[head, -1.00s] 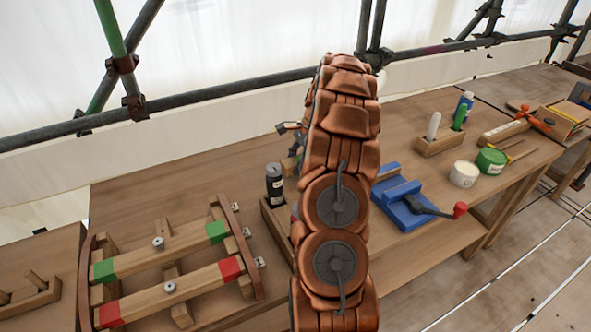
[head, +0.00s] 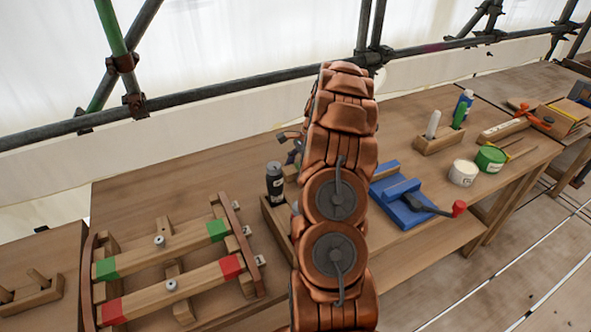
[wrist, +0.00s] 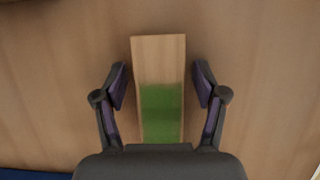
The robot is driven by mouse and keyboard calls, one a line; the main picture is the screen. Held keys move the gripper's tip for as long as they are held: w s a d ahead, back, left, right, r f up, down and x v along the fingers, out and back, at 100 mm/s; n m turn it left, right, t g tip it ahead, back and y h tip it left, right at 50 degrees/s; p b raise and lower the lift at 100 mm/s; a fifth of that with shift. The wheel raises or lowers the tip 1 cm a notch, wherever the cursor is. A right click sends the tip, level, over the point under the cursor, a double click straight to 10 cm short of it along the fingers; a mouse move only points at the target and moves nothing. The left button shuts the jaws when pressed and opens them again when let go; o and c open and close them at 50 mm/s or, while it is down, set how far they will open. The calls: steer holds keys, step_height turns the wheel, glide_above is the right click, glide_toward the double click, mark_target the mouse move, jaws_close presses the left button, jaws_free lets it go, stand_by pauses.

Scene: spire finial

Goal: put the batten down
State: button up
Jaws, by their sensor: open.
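The batten (wrist: 160,62) is a pale wooden bar with a green-painted part, seen in the wrist view against the brown bench top. It appears to lie flat there. My gripper (wrist: 160,84) is open, with one purple-padded finger on each side of the batten. A gap shows between each pad and the wood. In the head view my arm hides this batten, and the gripper is largely hidden behind it.
A wooden frame (head: 244,248) at left holds two bars with green and red ends. A dark can (head: 275,183) stands left of my arm. A blue vise (head: 405,207), a white tub (head: 463,173) and a green tin (head: 490,159) are at right.

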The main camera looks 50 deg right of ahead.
steer(key=b+v, duration=0.2)
steer(key=v, duration=0.8)
steer(key=shift+d+r+b, duration=0.1)
steer(key=shift+b, duration=0.2)
steer(key=shift+v, duration=1)
